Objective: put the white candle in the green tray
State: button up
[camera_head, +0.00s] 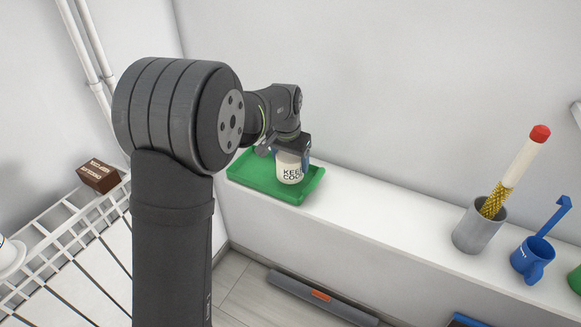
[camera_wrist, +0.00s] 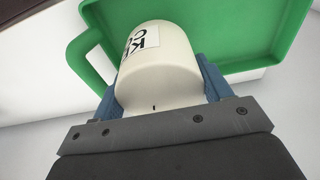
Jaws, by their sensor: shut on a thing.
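The white candle (camera_head: 290,168) has a label with dark letters, "KEEP COOL" as far as I can read it. It is between the fingers of my gripper (camera_head: 291,148), over the green tray (camera_head: 244,170) on the white ledge. In the wrist view the candle (camera_wrist: 158,70) sits between the two blue fingers of my gripper (camera_wrist: 160,92), which are shut on it. The green tray (camera_wrist: 235,28) shows behind it, with a handle at the left. I cannot tell whether the candle's base touches the tray floor.
On the ledge to the right stand a grey cup (camera_head: 478,232) holding a white and gold stick with a red tip, and a blue mug (camera_head: 533,259) with a blue item in it. A brown box (camera_head: 98,176) sits on a white rack at the left. The ledge between tray and cup is clear.

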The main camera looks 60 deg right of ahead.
jog(key=shift+f, duration=1.3)
jog(key=shift+f, duration=0.1)
jog(key=o, duration=1.2)
jog(key=r, duration=0.4)
jog(key=a+r, duration=0.1)
jog(key=r, duration=0.3)
jog(key=a+r, duration=0.1)
jog(key=r, duration=0.3)
jog(key=shift+d, duration=0.1)
jog(key=f, duration=0.4)
jog(key=d+f, duration=0.1)
jog(key=f, duration=0.7)
jog(key=shift+d, duration=0.4)
jog(key=shift+r, duration=1.95)
